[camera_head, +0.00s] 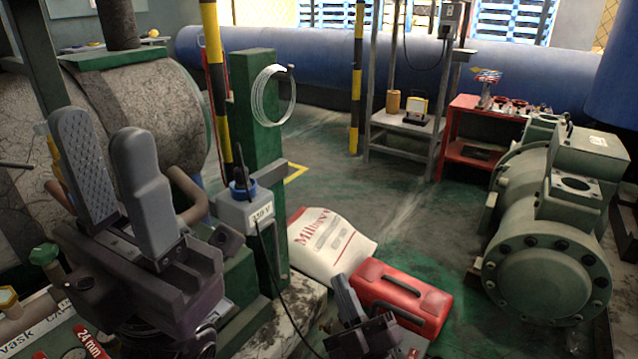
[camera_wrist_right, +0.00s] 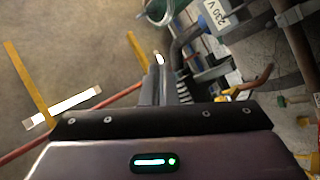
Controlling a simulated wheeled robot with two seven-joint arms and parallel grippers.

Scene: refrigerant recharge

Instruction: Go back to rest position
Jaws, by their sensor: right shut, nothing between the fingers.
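My left gripper (camera_head: 106,132) is large in the left foreground of the head view, fingers pointing up. Its two grey fingers stand apart, one showing its textured pad, with nothing between them. My right gripper (camera_head: 342,288) is low in the middle of the head view, in front of the red case (camera_head: 402,298). Its fingers are together and empty. They also show together in the right wrist view (camera_wrist_right: 160,72). Both grippers are apart from any handled object; most of both arms is out of view.
A white sack (camera_head: 330,245) lies behind the red case. A green post (camera_head: 258,150) with a 230 V box (camera_head: 255,212) and cable stands between my grippers. A green compressor (camera_head: 550,245) is at right, a red cart (camera_head: 485,130) behind. The middle floor is clear.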

